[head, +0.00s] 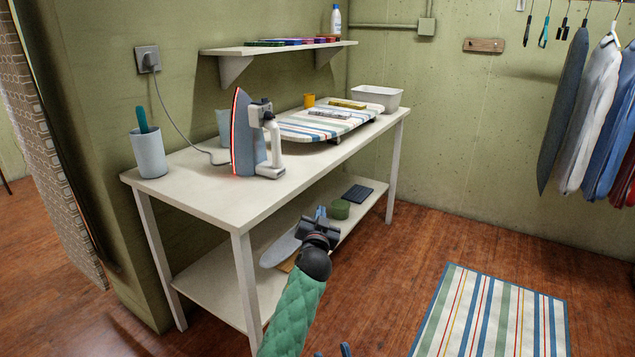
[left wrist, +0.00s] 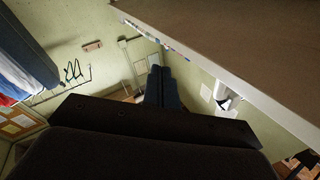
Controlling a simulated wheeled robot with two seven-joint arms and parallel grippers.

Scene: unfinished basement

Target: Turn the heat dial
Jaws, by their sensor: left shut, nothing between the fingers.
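A blue-grey iron (head: 247,140) stands upright on its heel on the white table (head: 185,195), its soleplate edge lit red and facing left. Its white and dark handle side faces right; I cannot clearly make out the heat dial there. My left gripper (head: 319,213) is in front of the table, below and right of the iron and well apart from it. Its dark fingers are closed together and empty, also in the left wrist view (left wrist: 163,88). Only the tips of my right gripper (head: 332,352) show at the bottom edge, spread apart.
A striped ironing board (head: 310,125) lies on the table right of the iron. A cup (head: 149,152) stands at the left end. A cord runs to the wall socket (head: 147,58). A lower shelf (head: 215,280) holds items. Clothes (head: 592,115) hang at right.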

